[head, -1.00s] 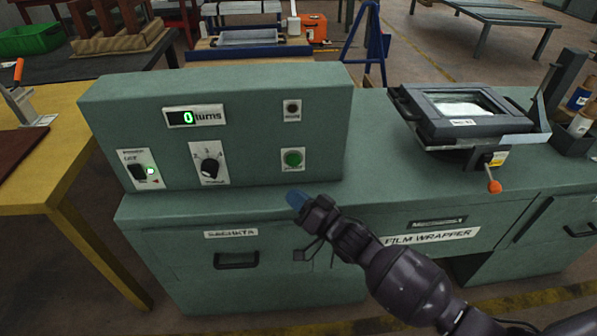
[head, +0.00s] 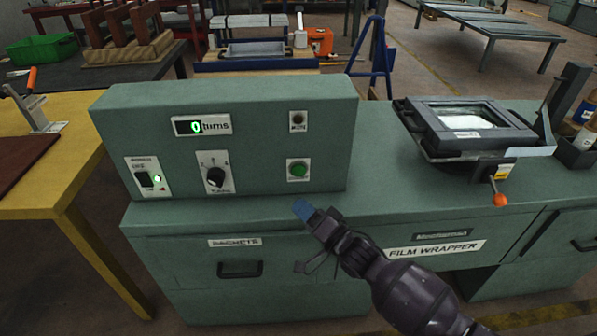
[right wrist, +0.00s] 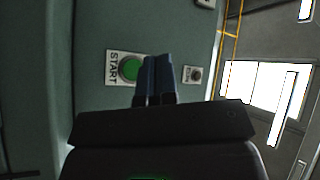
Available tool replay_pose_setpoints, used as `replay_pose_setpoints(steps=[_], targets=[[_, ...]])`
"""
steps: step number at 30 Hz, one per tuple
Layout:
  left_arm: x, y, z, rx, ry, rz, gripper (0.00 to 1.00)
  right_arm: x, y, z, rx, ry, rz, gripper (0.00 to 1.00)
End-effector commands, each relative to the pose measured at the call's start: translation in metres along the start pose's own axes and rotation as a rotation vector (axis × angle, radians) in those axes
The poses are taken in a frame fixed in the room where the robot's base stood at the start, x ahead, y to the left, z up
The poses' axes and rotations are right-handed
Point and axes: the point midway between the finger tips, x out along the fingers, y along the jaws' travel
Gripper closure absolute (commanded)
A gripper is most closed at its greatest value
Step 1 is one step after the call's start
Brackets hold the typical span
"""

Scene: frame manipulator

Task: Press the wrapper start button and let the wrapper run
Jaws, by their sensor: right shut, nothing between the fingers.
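The green start button (head: 299,170) sits on a white plate at the lower right of the green control box (head: 270,120). In the right wrist view the start button (right wrist: 130,68) shows beside my fingers, with START lettered on its plate. My right gripper (head: 303,210) is shut and empty, below and in front of the button, apart from it. Its blue fingertips (right wrist: 155,75) point toward the panel. The turns display (head: 196,127) reads 0. The film wrapper (head: 470,130) stands on the bench to the right, with a frame in it. My left gripper is not in view.
A dial (head: 215,177) and a power switch (head: 149,178) with a lit green light are left of the button. A small dark indicator (head: 298,120) is above it. The bench top (head: 375,190) between box and wrapper is clear. A yellow table (head: 75,150) stands at the left.

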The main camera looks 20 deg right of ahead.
Motion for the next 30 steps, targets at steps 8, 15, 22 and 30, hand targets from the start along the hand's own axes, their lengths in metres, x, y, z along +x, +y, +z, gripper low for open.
replay_pose_setpoints(steps=[8,15,22,30], targets=[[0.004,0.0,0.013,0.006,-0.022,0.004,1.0,0.02,0.02,-0.012,0.001,-0.003,0.005,1.0],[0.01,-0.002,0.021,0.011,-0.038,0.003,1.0,0.039,0.034,-0.027,0.0,-0.003,0.005,1.0],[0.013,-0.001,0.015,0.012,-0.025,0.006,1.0,0.053,0.041,-0.038,-0.001,-0.001,0.002,1.0],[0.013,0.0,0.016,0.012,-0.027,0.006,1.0,0.057,0.043,-0.042,-0.001,0.0,0.001,1.0]])
